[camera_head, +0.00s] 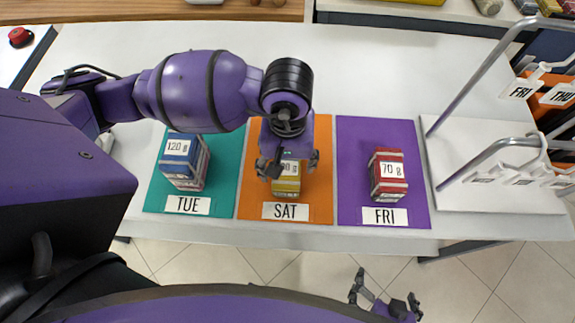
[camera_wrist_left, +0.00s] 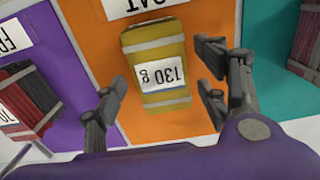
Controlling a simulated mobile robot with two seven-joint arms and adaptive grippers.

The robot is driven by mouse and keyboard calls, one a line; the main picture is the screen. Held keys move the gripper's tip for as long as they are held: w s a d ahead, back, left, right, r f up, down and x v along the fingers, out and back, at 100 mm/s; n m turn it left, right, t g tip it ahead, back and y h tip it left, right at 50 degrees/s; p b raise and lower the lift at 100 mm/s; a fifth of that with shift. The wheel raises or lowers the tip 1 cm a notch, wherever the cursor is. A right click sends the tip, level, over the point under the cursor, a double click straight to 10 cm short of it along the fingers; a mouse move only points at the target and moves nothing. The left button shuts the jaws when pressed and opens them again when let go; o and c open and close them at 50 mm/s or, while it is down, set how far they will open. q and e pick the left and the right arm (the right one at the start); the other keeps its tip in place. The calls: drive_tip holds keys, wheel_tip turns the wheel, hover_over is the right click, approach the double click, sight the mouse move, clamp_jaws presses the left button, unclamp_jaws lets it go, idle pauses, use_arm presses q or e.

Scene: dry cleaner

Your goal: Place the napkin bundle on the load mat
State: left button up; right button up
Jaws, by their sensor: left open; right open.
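A yellow bundle (camera_head: 286,187) with a white label stands on the orange SAT mat (camera_head: 247,200). In the left wrist view the yellow bundle (camera_wrist_left: 158,70) has pale bands and reads 130 g. My left gripper (camera_head: 290,166) is open above it, partly hiding it, with fingers on either side. A blue bundle (camera_head: 184,165) labelled 120 g stands on the teal TUE mat (camera_head: 222,175). A red bundle (camera_head: 388,177) labelled 70 g stands on the purple FRI mat (camera_head: 350,150). My right gripper (camera_head: 385,295) is open and empty, low in front of the table.
The white table (camera_head: 370,70) is bare behind the mats. A white rack with metal rails (camera_head: 490,70) stands on the right, with FRI and THU tags (camera_head: 520,92) beyond it. A red round object (camera_head: 19,36) sits at the far left. Tiled floor shows in front.

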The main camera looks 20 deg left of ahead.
sight(288, 167)
use_arm(q)
wheel_tip(288, 167, up, 10)
idle(0.3)
drive_tip(key=shift+s+f, duration=0.1)
drive_tip(key=shift+f, duration=0.1)
idle(0.3)
